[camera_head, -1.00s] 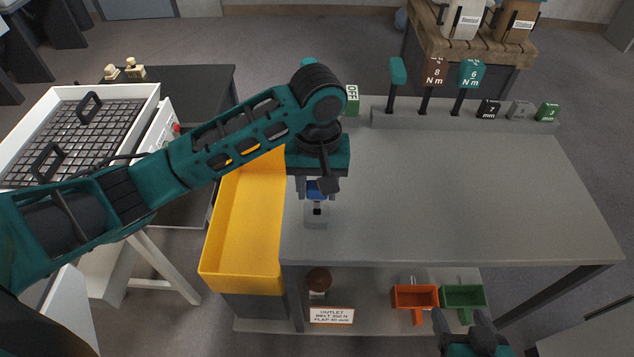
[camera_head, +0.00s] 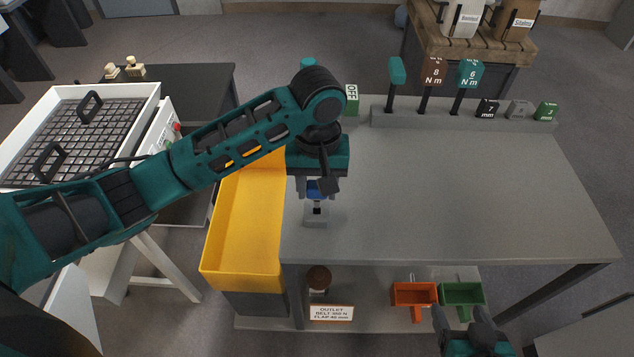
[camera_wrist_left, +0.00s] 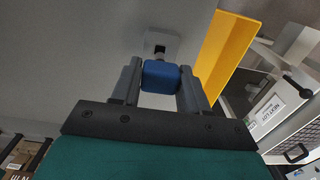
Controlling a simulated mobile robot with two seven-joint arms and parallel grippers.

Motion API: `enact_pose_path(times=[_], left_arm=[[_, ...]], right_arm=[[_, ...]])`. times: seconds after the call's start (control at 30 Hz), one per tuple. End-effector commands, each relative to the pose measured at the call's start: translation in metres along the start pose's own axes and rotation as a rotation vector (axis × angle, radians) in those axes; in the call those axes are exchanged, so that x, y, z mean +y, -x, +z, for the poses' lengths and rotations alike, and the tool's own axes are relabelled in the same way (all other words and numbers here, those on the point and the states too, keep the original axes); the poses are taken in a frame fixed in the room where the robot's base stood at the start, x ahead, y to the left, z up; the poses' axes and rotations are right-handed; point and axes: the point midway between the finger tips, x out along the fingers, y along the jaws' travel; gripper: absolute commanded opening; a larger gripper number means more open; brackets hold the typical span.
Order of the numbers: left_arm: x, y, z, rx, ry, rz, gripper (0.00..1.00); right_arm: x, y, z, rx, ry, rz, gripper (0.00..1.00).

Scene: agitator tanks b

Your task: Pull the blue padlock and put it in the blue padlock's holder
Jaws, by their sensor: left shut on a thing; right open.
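The blue padlock (camera_head: 318,190) is between the fingers of my left gripper (camera_head: 317,190), over the front left part of the grey table. In the left wrist view the blue padlock (camera_wrist_left: 160,76) is clasped from both sides by the fingers of my left gripper (camera_wrist_left: 160,86). A small grey holder block (camera_head: 316,219) with a dark fitting stands directly below the padlock; it also shows in the left wrist view (camera_wrist_left: 160,45). I cannot tell whether the padlock touches the fitting. My right gripper (camera_head: 463,315) is open and empty at the lower right, in front of the lower shelf.
A yellow bin (camera_head: 243,225) stands along the table's left edge. A rack (camera_head: 465,118) with torque tools and labelled blocks lines the back of the grey table (camera_head: 470,190). Orange (camera_head: 414,294) and green (camera_head: 462,294) scoops lie on the lower shelf. The table's middle and right are clear.

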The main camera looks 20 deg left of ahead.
Motion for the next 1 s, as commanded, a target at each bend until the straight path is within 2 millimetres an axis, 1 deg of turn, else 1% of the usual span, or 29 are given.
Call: enact_pose_path(times=[1.0], left_arm=[[0.0, -0.028, 0.0, -0.001, 0.0, 0.0, 0.0]], right_arm=[[0.0, 0.0, 0.0, 0.001, 0.0, 0.0, 0.71]])
